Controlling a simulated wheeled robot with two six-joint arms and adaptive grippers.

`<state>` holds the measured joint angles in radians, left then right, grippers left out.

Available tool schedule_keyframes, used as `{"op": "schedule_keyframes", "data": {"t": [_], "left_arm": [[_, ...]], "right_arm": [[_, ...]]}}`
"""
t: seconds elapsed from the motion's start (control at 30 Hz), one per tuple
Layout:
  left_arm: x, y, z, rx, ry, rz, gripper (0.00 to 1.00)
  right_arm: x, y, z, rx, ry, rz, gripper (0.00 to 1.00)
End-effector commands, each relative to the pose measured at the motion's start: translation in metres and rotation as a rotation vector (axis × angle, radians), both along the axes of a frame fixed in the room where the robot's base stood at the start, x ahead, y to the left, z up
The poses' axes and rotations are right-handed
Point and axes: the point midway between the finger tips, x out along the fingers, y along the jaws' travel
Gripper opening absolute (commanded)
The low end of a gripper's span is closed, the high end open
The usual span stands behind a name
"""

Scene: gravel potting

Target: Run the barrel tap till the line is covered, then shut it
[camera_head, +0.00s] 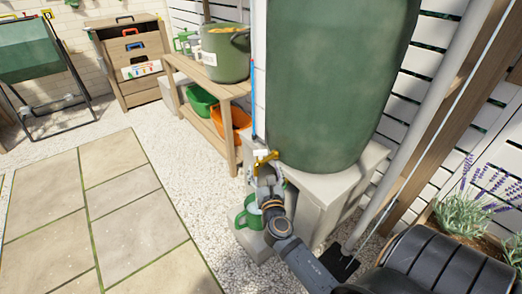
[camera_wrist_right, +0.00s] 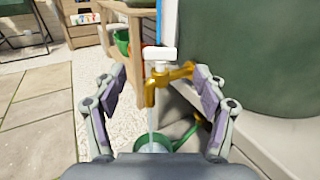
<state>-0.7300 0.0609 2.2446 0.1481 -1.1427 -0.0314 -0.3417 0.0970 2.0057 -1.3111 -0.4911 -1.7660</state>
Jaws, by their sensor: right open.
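The green barrel (camera_head: 335,80) stands on a pale plinth, its brass tap (camera_head: 265,156) low on its front. In the right wrist view the tap (camera_wrist_right: 150,92) has a white handle (camera_wrist_right: 162,53) lying crosswise, and a thin water stream (camera_wrist_right: 150,120) falls from its spout. A green can (camera_head: 247,212) stands below the tap, with pale water (camera_wrist_right: 158,146) inside. No line on it can be made out; my gripper hides part of the can. My right gripper (camera_head: 268,180) is open, its fingers apart on either side of the tap. My left gripper is out of view.
A wooden bench (camera_head: 215,92) with a green pot (camera_head: 226,55), a green tub and an orange tub stands left of the barrel. A pale downpipe (camera_head: 425,100) and a lavender planter (camera_head: 470,215) are at right. Gravel and paving (camera_head: 120,210) lie open at left.

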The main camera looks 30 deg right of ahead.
Motion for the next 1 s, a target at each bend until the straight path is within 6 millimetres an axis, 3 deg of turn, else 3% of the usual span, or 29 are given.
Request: {"op": "schedule_keyframes", "data": {"t": [0.3, 0.5, 0.87, 1.0], "left_arm": [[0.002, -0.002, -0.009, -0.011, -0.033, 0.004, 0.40], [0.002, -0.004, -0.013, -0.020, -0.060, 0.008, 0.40], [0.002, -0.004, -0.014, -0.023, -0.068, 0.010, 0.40], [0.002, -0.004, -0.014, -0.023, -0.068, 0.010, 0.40]], "right_arm": [[0.059, -0.028, -0.001, 0.000, -0.001, -0.001, 0.72], [0.083, -0.040, -0.001, 0.003, 0.000, -0.001, 0.72], [0.088, -0.042, -0.001, 0.005, 0.002, -0.001, 0.70], [0.088, -0.042, -0.001, 0.005, 0.002, -0.001, 0.51]]}}
